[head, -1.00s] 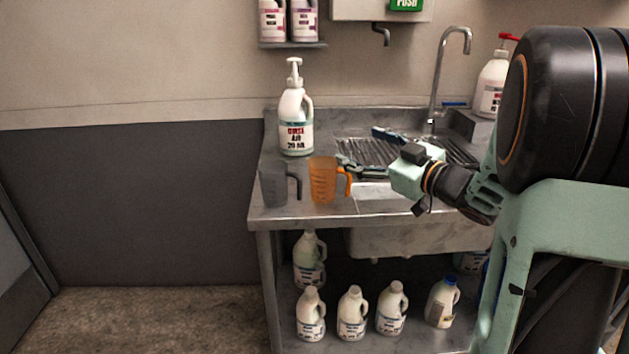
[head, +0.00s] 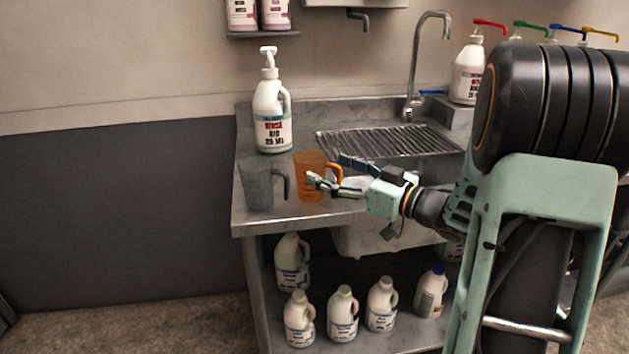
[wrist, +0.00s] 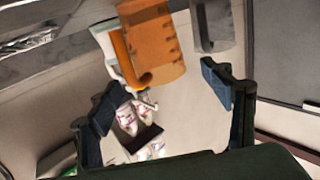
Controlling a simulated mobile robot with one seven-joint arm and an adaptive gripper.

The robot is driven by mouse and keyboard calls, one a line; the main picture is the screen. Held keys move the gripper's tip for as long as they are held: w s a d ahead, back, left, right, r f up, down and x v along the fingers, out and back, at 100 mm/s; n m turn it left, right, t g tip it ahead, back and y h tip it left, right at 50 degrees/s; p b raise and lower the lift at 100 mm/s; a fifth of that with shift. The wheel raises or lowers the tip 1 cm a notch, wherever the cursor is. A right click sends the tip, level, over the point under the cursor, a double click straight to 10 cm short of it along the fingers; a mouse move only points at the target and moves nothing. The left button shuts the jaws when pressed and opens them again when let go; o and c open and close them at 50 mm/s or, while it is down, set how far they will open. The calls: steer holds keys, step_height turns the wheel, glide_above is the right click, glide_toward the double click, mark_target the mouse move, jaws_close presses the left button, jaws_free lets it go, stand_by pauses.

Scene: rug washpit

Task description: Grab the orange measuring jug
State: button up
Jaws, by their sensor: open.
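The orange measuring jug (head: 309,178) stands upright on the left part of the steel sink counter, its handle facing right. In the wrist view the orange jug (wrist: 153,47) shows at the top, ahead of the fingers, with its handle to the left. My gripper (head: 329,173) is open and empty, just right of the jug, with one finger low in front of the handle side and the other behind it. In the wrist view my gripper's fingers (wrist: 168,108) are spread wide and the jug is beyond their tips. I cannot tell whether a finger touches the handle.
A grey jug (head: 257,186) stands close on the left of the orange one. A large white pump bottle (head: 272,112) stands behind. The sink counter (head: 300,219) has a drain rack (head: 390,141) and tap (head: 417,70) to the right. Several jugs stand on the shelf below.

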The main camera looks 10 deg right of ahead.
mark_target(323, 166)
steer(key=b+x, duration=0.1)
steer(key=x, duration=0.4)
steer(key=shift+w, duration=0.2)
steer(key=c, duration=1.2)
